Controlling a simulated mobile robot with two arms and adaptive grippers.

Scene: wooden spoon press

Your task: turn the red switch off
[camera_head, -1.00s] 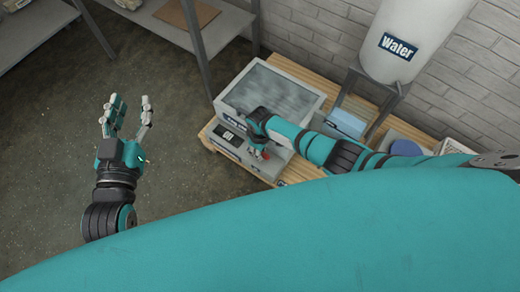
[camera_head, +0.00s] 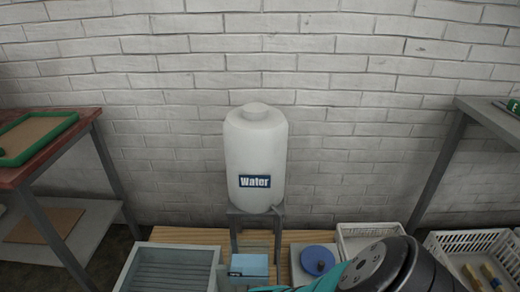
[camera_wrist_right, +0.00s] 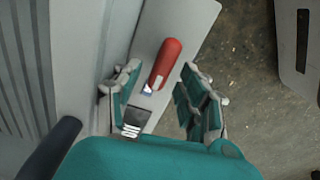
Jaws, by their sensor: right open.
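The red switch (camera_wrist_right: 166,62) shows in the right wrist view as a long red lever on a light grey panel (camera_wrist_right: 190,22). My right gripper (camera_wrist_right: 168,88) is open, with one finger on each side of the lever. I cannot tell whether either finger touches it. A small dark-and-light part (camera_wrist_right: 134,120) sits on the panel below the lever. In the head view the switch is out of the picture, and only part of my right arm shows at the bottom right. My left gripper is not in view.
A white water tank (camera_head: 256,150) stands on a grey stand behind a wooden table (camera_head: 205,236). A grey machine (camera_head: 165,270), a blue box (camera_head: 248,266), a blue round lid (camera_head: 317,260) and white crates (camera_head: 450,245) are at the front. A red-topped table (camera_head: 30,165) is left.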

